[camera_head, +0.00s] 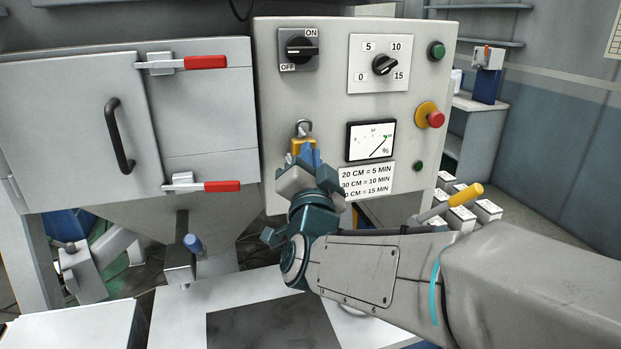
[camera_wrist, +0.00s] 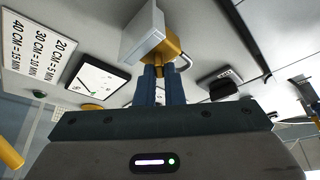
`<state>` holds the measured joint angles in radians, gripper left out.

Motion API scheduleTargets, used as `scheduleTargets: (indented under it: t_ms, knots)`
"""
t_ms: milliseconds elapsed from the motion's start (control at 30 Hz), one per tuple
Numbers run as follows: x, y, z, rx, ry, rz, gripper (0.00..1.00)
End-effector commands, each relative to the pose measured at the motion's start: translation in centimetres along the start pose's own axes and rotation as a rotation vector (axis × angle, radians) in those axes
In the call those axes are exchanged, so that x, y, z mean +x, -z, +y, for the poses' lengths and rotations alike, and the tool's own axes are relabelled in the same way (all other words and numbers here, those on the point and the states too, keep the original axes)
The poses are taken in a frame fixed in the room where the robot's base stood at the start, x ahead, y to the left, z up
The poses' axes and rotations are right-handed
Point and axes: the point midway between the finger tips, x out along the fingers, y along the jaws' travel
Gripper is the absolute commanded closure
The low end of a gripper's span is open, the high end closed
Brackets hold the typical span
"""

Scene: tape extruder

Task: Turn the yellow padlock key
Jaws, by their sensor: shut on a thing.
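The yellow padlock (camera_head: 297,146) hangs by its grey shackle on the front of the control panel, left of the gauge. In the wrist view the padlock (camera_wrist: 171,47) is gold, with a pale grey block-like part and its shackle at the right. My gripper (camera_head: 309,158) is right at the padlock, covering its lower part in the head view. In the wrist view the blue fingers of my gripper (camera_wrist: 161,72) are close together, shut at the padlock's underside where the key sits. The key itself is mostly hidden between the fingers; its angle cannot be told.
The panel carries an ON/OFF switch (camera_head: 300,48), a dial (camera_head: 383,65), a gauge (camera_head: 371,141) and a red stop button (camera_head: 435,119). A cabinet door with a black handle (camera_head: 120,135) and red-handled latches (camera_head: 206,62) is at left.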

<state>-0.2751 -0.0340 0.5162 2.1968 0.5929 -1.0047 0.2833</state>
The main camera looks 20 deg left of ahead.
Motion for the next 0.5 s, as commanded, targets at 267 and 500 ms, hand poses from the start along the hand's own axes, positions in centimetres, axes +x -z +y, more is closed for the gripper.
scheduleTargets:
  t_ms: [267, 500]
  knots:
    - [-0.06, -0.11, 0.08, 0.223, -0.09, 0.002, 1.0]
    - [0.02, -0.01, 0.0, 0.36, -0.149, 0.001, 1.0]
